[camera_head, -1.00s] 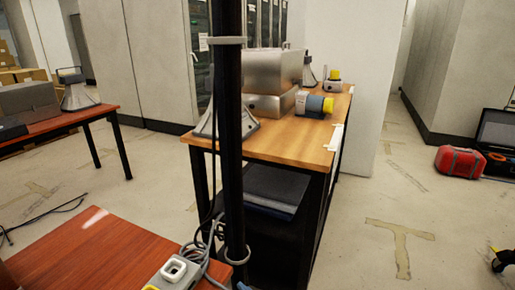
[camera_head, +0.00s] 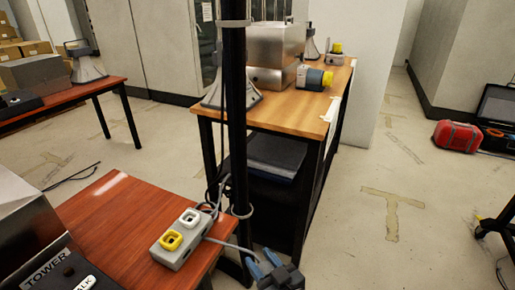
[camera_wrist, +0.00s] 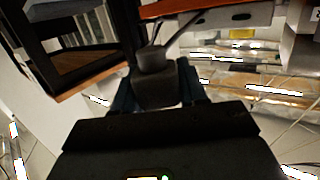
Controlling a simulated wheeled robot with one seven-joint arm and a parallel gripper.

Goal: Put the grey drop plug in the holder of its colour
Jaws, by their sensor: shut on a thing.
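My gripper (camera_head: 266,268) is low at the bottom of the head view, off the right edge of the red-brown table. Its blue fingers show on both sides of a dark grey plug (camera_wrist: 156,83) in the wrist view, and it is shut on this plug. A grey cable (camera_head: 226,243) runs from the plug towards a grey holder box (camera_head: 166,252) on the table corner. The box has a yellow square holder (camera_head: 171,240) in front and a whitish-grey square holder (camera_head: 190,218) behind it. Both holders look empty. The plug is mostly hidden in the head view.
A black post (camera_head: 236,120) stands beside the red-brown table (camera_head: 115,215). A metal unit marked TOWER (camera_head: 25,230) is on that table's left. Behind is a wooden table (camera_head: 285,117) with metal boxes and horn-shaped speakers. Open floor (camera_head: 400,180) lies to the right.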

